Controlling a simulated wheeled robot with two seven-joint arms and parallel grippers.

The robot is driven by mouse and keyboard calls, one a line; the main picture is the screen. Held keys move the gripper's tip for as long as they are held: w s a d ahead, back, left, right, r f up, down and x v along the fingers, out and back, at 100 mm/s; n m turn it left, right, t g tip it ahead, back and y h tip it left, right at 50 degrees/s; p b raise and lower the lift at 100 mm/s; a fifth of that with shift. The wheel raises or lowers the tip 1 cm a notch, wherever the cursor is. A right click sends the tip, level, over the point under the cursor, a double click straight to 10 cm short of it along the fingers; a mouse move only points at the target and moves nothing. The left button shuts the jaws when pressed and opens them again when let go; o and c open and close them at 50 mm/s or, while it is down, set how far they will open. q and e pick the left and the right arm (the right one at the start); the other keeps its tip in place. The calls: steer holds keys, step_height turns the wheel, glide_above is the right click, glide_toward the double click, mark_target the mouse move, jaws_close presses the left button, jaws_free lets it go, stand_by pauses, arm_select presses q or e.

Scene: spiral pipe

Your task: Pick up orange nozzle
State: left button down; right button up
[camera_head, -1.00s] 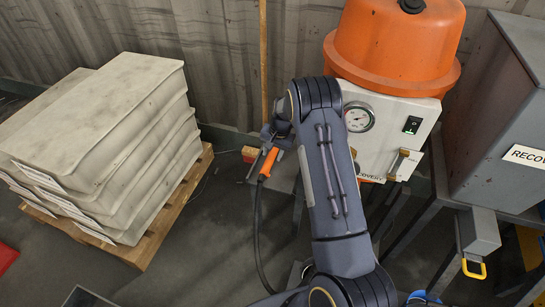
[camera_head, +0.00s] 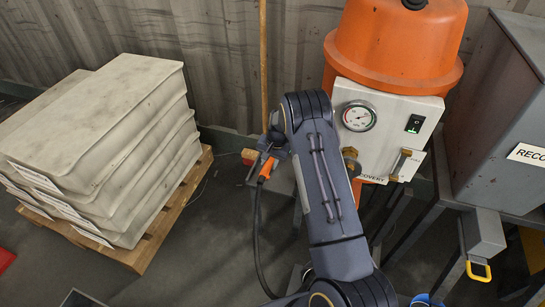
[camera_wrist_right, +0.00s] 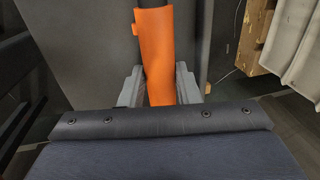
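The orange nozzle (camera_head: 267,169), on a black hose (camera_head: 256,235), is at the tip of my right gripper (camera_head: 265,158), left of the recovery machine. The hose hangs from it in a curve to the floor area. In the right wrist view, the orange nozzle (camera_wrist_right: 158,55) stands between the two grey fingers of my right gripper (camera_wrist_right: 159,85), which close against its sides. The lower end of the nozzle is hidden behind the gripper body. My left gripper is not in view.
The machine's orange tank (camera_head: 395,45) sits over a white panel with a gauge (camera_head: 359,116). A grey box (camera_head: 500,120) stands at the right. White slabs (camera_head: 110,125) are stacked on a wooden pallet (camera_head: 150,235) at the left. Floor between pallet and hose is clear.

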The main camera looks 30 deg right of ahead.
mark_target(269, 161)
steer(key=c, duration=0.5)
steer(key=shift+r, duration=0.45)
step_height(269, 161, up, 3)
steer(key=shift+f+p, duration=0.2)
steer(key=shift+p, duration=0.4)
steer(key=s+a+r+p, duration=0.1)
steer(key=s+a+r, duration=0.1)
steer(key=s+r, duration=0.1)
steer(key=s+a+r+p, duration=0.1)
steer(key=s+a+r, duration=0.1)
steer(key=s, duration=0.3)
steer(key=s+a+r+p, duration=0.1)
steer(key=s+r, duration=0.3)
steer(key=shift+s+a+r+p, duration=0.3)
steer(key=shift+s+a+p, duration=0.05)
steer(key=shift+s+a, duration=0.05)
